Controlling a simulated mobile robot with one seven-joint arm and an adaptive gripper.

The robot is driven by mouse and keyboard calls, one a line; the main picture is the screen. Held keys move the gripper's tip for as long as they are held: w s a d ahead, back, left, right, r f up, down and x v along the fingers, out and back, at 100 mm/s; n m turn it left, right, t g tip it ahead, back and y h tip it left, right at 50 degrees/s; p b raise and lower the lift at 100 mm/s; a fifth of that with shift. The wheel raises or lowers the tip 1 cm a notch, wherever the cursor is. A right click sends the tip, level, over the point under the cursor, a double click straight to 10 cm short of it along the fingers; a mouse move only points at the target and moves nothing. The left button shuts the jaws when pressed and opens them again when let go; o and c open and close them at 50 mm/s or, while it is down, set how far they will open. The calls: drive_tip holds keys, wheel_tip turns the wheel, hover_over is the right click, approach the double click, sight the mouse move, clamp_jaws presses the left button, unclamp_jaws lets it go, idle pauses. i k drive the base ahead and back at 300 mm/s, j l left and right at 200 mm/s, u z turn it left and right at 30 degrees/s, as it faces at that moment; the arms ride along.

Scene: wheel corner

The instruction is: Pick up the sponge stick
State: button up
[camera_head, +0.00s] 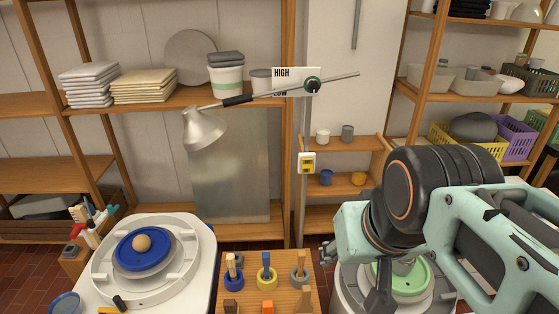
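Three upright handled tools stand in coloured cups on the small wooden table (286,286) at bottom centre. A pale wooden tool (231,267) stands in the blue cup, a blue-handled tool (266,264) in the yellow cup, and another wooden tool (301,264) in the grey cup. I cannot tell which is the sponge stick; their lower ends are hidden in the cups. My gripper (378,290) is at the lower right, to the right of this table and apart from the tools. Dark finger parts show, but my arm and the frame edge hide its opening.
A pottery wheel (104,268) with a blue disc (128,259) and tan ball stands at left. A green disc (384,272) lies beneath my arm at right. Shelves line the wall. Open air lies above the small table.

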sight(302, 255)
drive_tip(key=k, duration=0.3)
drive_tip(key=j+z, duration=0.5)
drive_tip(key=j, duration=0.55)
drive_tip(key=k, duration=0.7)
drive_tip(key=z, duration=0.7)
